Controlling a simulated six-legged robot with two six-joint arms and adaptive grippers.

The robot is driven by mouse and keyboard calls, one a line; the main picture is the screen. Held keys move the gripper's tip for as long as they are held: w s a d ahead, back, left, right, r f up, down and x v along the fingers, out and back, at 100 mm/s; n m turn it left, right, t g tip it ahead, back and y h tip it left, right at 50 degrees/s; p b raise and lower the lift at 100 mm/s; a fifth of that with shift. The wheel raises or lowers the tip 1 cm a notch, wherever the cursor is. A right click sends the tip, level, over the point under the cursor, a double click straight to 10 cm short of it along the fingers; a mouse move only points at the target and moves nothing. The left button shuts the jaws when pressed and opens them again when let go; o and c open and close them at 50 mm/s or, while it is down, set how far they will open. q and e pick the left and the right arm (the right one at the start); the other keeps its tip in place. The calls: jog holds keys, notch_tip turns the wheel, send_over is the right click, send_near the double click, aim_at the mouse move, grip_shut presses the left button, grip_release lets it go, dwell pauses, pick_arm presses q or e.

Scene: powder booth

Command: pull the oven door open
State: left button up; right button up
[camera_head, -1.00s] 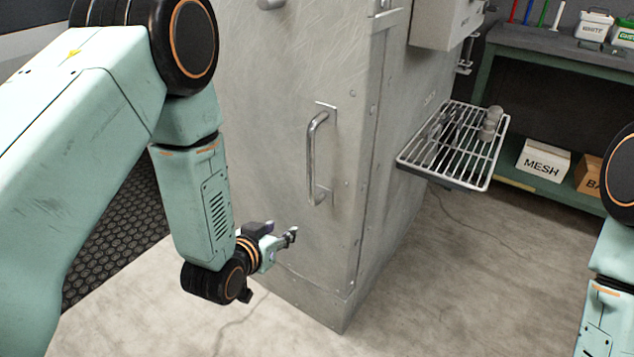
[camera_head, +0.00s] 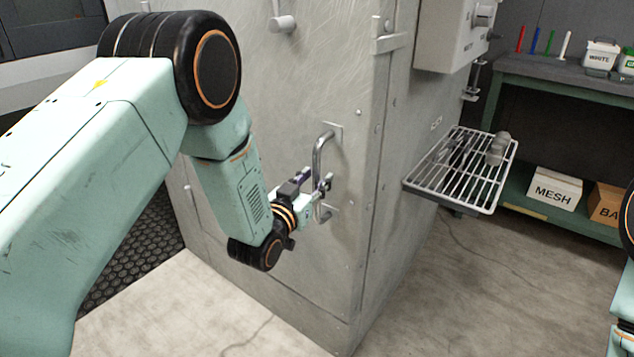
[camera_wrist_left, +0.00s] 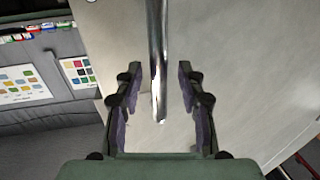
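The oven door (camera_head: 290,90) is a scuffed grey metal panel, and it looks shut. Its vertical bar handle (camera_head: 319,155) stands out from the door near the right edge. My left gripper (camera_head: 325,185) is at the lower half of the handle. In the left wrist view the handle bar (camera_wrist_left: 157,60) comes down between the two spread fingers (camera_wrist_left: 159,100), with clear gaps on both sides. The fingers do not touch it there. My right gripper is out of view; only part of my right arm shows.
A wire rack shelf (camera_head: 462,170) with small grey parts juts from the oven's right side. A control box (camera_head: 450,35) is above it. A green bench (camera_head: 555,85) with boxes stands at the back right. The concrete floor (camera_head: 440,300) before the oven's right side is clear.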

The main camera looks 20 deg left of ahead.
pick_arm(q)
jog(key=shift+w+d, duration=0.1)
jog(key=shift+w, duration=0.4)
grip_shut()
dwell(0.5)
